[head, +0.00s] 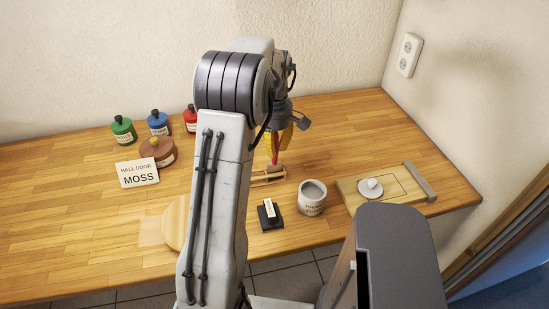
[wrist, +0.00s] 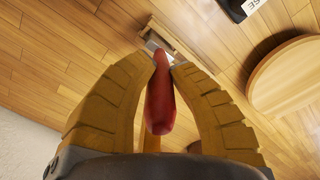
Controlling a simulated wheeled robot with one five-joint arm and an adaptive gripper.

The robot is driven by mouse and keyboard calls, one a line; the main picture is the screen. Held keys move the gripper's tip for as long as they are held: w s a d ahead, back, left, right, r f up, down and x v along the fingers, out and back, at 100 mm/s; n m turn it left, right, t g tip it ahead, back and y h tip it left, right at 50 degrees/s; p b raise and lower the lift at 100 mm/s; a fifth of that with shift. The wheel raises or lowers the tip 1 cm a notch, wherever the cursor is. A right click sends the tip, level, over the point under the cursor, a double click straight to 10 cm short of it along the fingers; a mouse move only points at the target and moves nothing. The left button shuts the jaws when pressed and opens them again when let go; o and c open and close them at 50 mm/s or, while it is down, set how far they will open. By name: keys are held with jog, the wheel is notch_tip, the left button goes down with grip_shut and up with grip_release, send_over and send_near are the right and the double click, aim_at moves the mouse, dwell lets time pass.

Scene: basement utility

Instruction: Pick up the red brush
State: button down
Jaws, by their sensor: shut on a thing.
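The red brush (head: 275,149) is upright or nearly so above a small wooden rack (head: 268,179) in the head view. In the wrist view its red handle (wrist: 160,98) lies between the two yellow fingers. My gripper (head: 283,146) is shut on the handle, and its fingers also show in the wrist view (wrist: 168,64). The brush's lower end is partly hidden. I cannot tell whether it is clear of the rack. My arm hides part of the rack in the head view.
A pale cup (head: 312,197) and a black labelled block (head: 270,214) stand close in front of the rack. A board with a white knob (head: 371,187) is at right. A round board (head: 174,222) lies front left.

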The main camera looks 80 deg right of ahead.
dwell(0.3)
jog(key=shift+r, duration=0.65)
jog(key=r, duration=0.3)
jog(key=shift+s+b, duration=0.4)
jog(key=s+a+r, duration=0.2)
jog(key=s+r, duration=0.4)
jog(key=s, duration=0.4)
jog(key=shift+s+a+r, duration=0.25)
jog(key=shift+a+r, duration=0.05)
jog(key=shift+a, duration=0.2)
